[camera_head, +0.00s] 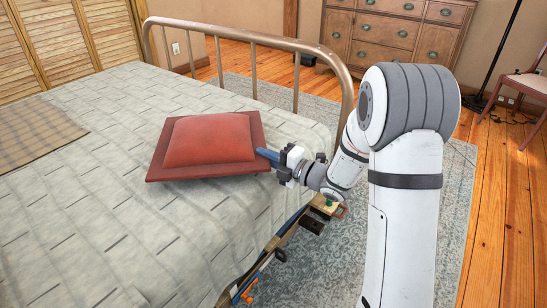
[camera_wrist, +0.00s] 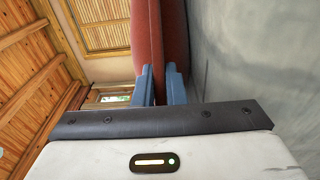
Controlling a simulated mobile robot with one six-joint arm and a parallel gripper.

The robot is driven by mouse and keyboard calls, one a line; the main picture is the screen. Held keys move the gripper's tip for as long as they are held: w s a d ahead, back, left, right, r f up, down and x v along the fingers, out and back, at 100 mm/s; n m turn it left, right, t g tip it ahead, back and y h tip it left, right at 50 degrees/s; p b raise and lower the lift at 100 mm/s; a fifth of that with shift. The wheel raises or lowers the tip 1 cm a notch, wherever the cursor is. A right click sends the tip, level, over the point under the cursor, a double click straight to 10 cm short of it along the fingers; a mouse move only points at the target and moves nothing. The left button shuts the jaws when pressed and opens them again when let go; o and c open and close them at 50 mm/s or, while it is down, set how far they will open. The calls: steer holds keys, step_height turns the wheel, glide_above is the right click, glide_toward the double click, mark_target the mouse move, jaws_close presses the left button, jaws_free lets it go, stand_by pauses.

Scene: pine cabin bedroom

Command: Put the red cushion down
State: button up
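The red cushion (camera_head: 208,142) is over the quilted bed (camera_head: 110,215), near its right side and the metal end rail. It lies about flat, its padded middle facing up. My gripper (camera_head: 268,155) reaches in from the right, its blue fingers at the cushion's right edge. In the wrist view my gripper (camera_wrist: 161,80) is shut on the edge of the cushion (camera_wrist: 147,30), a finger on each side. The bed surface shows close alongside on the right of that view. I cannot tell whether the cushion touches the bed.
A curved metal bed rail (camera_head: 253,39) runs behind the cushion. A brown checked blanket (camera_head: 36,133) lies at the bed's left; the quilt between is clear. A wooden dresser (camera_head: 395,32) stands at the back, a chair (camera_head: 527,85) at right. A patterned rug (camera_head: 330,255) lies beside the bed.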

steer(key=o, duration=0.4)
steer(key=shift+o, duration=0.2)
